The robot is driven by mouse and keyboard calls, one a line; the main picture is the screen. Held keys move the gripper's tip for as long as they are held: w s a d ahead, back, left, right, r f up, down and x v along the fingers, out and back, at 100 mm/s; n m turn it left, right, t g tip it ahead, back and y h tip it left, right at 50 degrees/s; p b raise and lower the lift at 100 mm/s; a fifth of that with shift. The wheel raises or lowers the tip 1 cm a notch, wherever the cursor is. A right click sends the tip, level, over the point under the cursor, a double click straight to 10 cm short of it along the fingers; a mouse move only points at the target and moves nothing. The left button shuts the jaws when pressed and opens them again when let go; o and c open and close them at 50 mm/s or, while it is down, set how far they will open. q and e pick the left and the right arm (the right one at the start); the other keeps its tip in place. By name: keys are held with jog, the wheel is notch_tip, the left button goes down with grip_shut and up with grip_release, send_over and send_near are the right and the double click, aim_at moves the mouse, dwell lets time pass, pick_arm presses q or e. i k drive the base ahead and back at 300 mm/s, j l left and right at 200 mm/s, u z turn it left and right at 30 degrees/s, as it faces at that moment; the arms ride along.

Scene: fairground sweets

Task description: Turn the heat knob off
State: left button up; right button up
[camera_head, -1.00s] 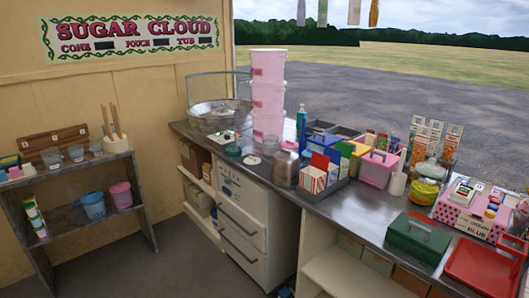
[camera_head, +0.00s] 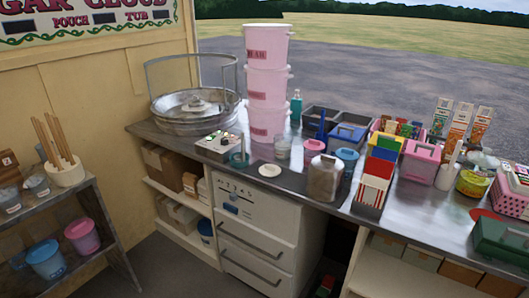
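A metal candy-floss machine (camera_head: 191,108), a wide round bowl with a raised guard, stands at the left end of the counter. In front of it is a small control box (camera_head: 218,147) with light and dark spots on top, too small to read. A white drawer cabinet (camera_head: 257,222) below the counter has a front panel with a row of numbers and a small blue part (camera_head: 231,208). I cannot tell which control is the heat knob or how it is set. Neither of my grippers is in view.
On the metal counter (camera_head: 293,180), stacked pink tubs (camera_head: 267,82), a metal canister (camera_head: 324,179) and a striped box (camera_head: 374,184) stand to the right of the control box. A shelf (camera_head: 92,222) with buckets stands at left. Floor (camera_head: 170,265) is clear before the cabinet.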

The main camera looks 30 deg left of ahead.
aim_at(224, 141)
jog(key=j, duration=1.95)
jog(key=k, duration=0.05)
